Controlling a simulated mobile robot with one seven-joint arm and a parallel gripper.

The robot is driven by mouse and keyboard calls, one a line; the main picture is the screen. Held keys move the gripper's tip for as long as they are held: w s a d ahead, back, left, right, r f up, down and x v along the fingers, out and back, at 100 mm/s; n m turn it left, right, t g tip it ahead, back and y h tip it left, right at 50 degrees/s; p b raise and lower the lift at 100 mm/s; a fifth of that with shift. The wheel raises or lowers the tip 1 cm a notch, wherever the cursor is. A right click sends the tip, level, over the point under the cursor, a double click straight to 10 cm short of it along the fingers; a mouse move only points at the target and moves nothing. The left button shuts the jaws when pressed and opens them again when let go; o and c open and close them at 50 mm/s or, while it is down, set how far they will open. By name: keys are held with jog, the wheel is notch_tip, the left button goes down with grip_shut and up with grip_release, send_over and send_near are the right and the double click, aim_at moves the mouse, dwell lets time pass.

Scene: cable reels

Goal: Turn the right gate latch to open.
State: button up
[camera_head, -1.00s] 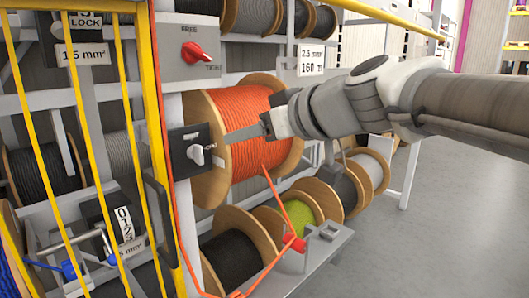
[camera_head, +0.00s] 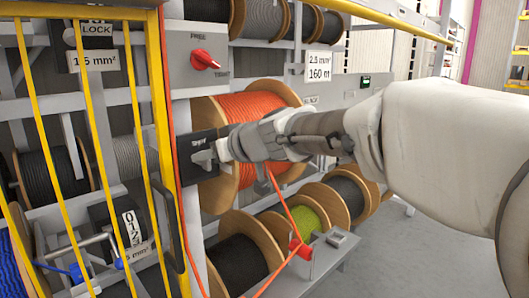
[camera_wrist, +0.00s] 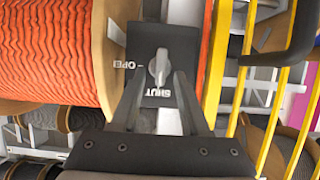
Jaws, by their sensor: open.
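The gate latch is a black plate (camera_head: 194,150) on the rack post, beside the orange cable reel. In the wrist view the plate (camera_wrist: 182,46) carries a small grey knob (camera_wrist: 158,67). The knob lies lengthwise toward the SHUT label. The OPEN label is at its left, partly hidden. My gripper (camera_head: 222,150) is at the latch in the head view and hides most of the knob there. In the wrist view my gripper (camera_wrist: 159,80) is open, with one finger on each side of the knob. I cannot tell whether the fingers touch it.
The orange reel (camera_head: 250,108) is close behind my gripper. A yellow gate frame (camera_head: 160,110) stands left of the latch. A red FREE/TIGHT switch (camera_head: 205,60) is above. A red-clipped orange cable (camera_head: 285,215) hangs below. Grey floor (camera_head: 400,255) is clear at the right.

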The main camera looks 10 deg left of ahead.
grip_shut()
dwell(0.6)
jog(key=m+g+y+b, duration=0.1)
jog(key=m+y+b, duration=0.1)
jog(key=m+b, duration=0.2)
jog(key=w+f+m+g+y+b, duration=0.1)
jog(key=m+y+b, duration=0.1)
jog(key=m+b, duration=0.3)
jog(key=d+f+m+g+y+b, duration=0.1)
jog(key=m+y+b, duration=0.1)
jog(key=m+b, duration=0.2)
jog(key=shift+w+y+b, duration=0.15)
jog(key=shift+y+b, duration=0.25)
jog(key=shift+b, duration=0.25)
jog(key=shift+r+m, duration=0.1)
jog(key=shift+m, duration=0.3)
